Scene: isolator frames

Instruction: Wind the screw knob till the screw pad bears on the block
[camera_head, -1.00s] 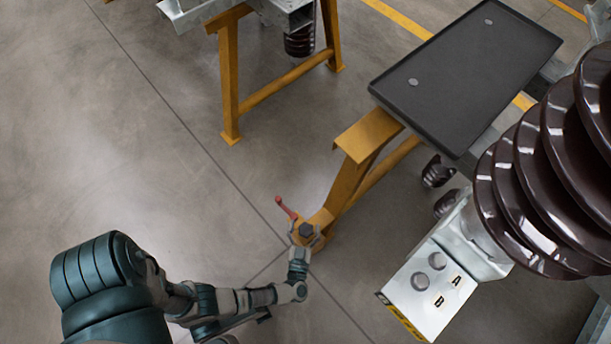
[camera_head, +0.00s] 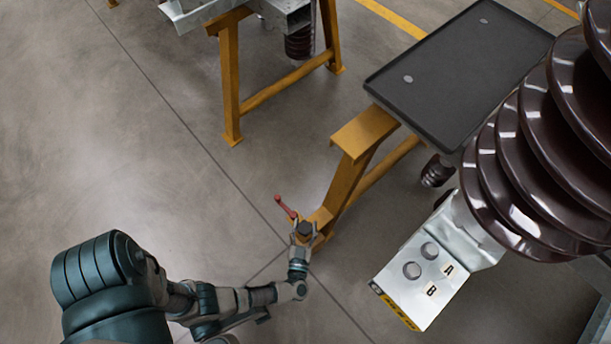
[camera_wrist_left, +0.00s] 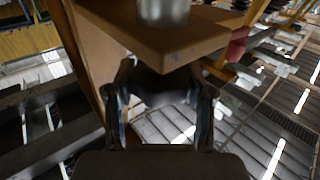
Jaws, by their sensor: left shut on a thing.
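My left gripper (camera_head: 299,256) is at the lower end of a yellow-orange trestle leg in the head view. In the left wrist view my gripper (camera_wrist_left: 160,103) is shut on a dark rounded thing, which I take as the screw knob (camera_wrist_left: 162,84), directly below an orange-brown plate (camera_wrist_left: 150,40). A pale metal cylinder (camera_wrist_left: 164,10) stands on that plate, cut off by the picture's top. A dark block-like piece (camera_head: 305,229) shows above the gripper in the head view. The screw pad and its contact with a block cannot be made out. My right gripper is out of view.
A red lever (camera_head: 286,208) sticks up beside the gripper. The trestle (camera_head: 348,180) stands close behind it, near a black tray (camera_head: 460,70). A pale box marked A and B (camera_head: 420,285) and brown ribbed insulators (camera_head: 540,150) fill the right.

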